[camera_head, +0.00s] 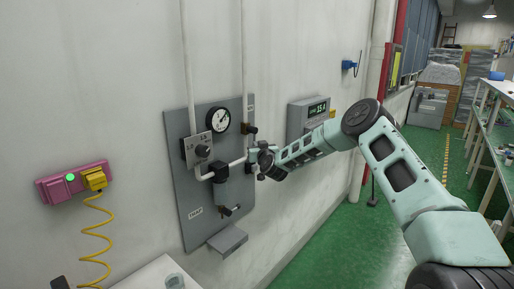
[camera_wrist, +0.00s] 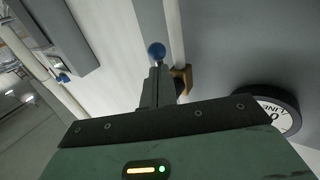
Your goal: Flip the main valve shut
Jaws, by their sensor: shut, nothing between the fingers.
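A grey wall panel (camera_head: 195,215) carries pipes and valves. A small valve (camera_head: 249,129) sits on the right-hand pipe, at the panel's right side. In the wrist view a brass-coloured valve body (camera_wrist: 183,80) shows on a pipe, with a round blue knob (camera_wrist: 156,50) just past my fingertips. My gripper (camera_head: 257,160) is in front of the panel's right edge, a little below that valve. In the wrist view my gripper (camera_wrist: 157,84) is shut and empty, its fingers beside the brass body. I cannot tell whether they touch it or the knob. No readable label marks the main valve.
A round gauge (camera_head: 221,120), a dial box (camera_head: 203,147) and a lower valve (camera_head: 229,210) are on the panel. A grey display box (camera_head: 308,117) hangs to the right, behind my arm. A pink box (camera_head: 73,183) with a yellow coiled cord is at left.

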